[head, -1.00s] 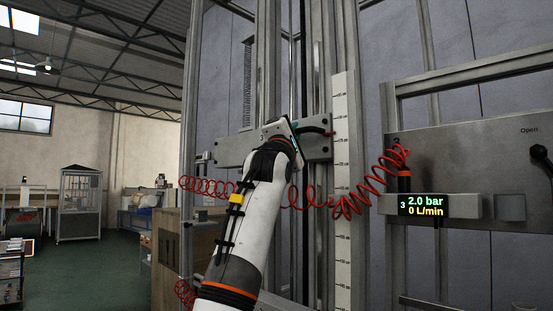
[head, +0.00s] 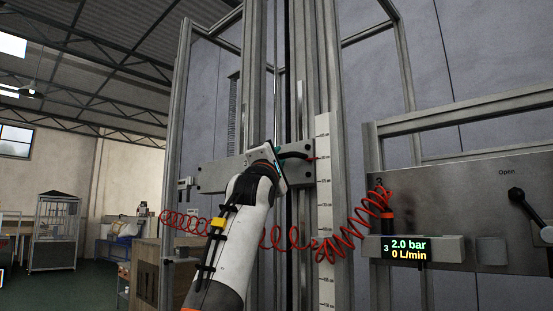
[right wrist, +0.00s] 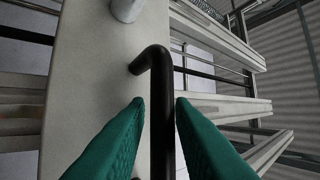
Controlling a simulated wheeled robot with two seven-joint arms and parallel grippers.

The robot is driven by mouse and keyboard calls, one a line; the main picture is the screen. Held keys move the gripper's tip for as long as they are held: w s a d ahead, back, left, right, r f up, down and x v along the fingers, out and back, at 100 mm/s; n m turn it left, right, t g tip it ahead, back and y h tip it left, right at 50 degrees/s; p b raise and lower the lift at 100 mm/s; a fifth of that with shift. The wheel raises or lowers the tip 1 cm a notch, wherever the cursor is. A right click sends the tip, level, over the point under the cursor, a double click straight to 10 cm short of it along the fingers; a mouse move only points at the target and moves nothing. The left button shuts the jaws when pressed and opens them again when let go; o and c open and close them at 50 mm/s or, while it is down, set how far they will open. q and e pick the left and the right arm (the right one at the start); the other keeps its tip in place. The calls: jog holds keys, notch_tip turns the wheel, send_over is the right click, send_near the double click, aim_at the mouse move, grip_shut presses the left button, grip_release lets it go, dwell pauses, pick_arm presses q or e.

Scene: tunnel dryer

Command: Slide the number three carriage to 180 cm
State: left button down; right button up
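The carriage (head: 212,178) is a grey plate across the upright rails in the head view, with a red tip (head: 312,157) at its right end beside the white scale (head: 325,220). The scale's numbers are too small to read. My right gripper (head: 272,160) is at the carriage's face. In the right wrist view its green fingers (right wrist: 160,112) lie close on both sides of the black bar handle (right wrist: 160,80), which stands out from the pale plate (right wrist: 92,80). My forearm hides part of the carriage. My left gripper is not in view.
A coiled red hose (head: 338,240) hangs across the rails and scale to the right-hand panel (head: 465,185). The panel's display (head: 407,249) reads 3, 2.0 bar, 0 L/min. A black lever (head: 528,205) sits near the word Open. A wooden cabinet (head: 145,270) stands low left.

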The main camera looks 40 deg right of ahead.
jog(key=b+v, duration=0.7)
jog(key=v, duration=0.5)
jog(key=shift+w, duration=0.15)
